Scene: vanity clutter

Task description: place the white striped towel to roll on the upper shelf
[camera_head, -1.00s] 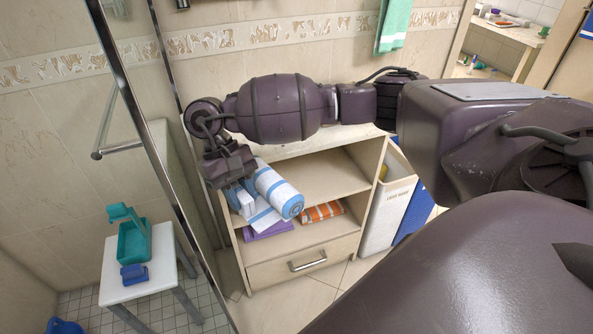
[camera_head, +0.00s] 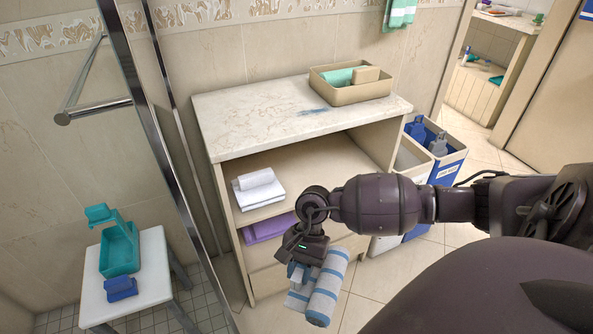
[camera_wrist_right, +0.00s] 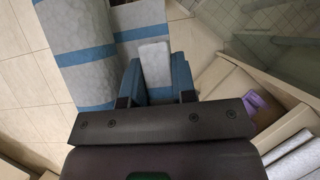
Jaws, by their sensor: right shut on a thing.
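The white towel with blue stripes (camera_head: 328,288) is rolled, with a loose flap beside the roll. My right gripper (camera_head: 299,273) is shut on this towel and holds it in front of the shelf unit, below the level of the upper shelf. In the right wrist view the roll (camera_wrist_right: 75,45) lies left of the fingers (camera_wrist_right: 155,82), and a pale piece sits between them. The upper shelf (camera_head: 325,160) holds a folded white towel (camera_head: 262,194) with a small white roll (camera_head: 256,178) on it, at its left. My left gripper is not in view.
A purple towel (camera_head: 268,228) lies on the lower shelf. A beige tray (camera_head: 350,92) stands on the marble top (camera_head: 250,115). Bins (camera_head: 452,160) stand right of the unit, a stool (camera_head: 150,262) at left. The upper shelf's middle is clear.

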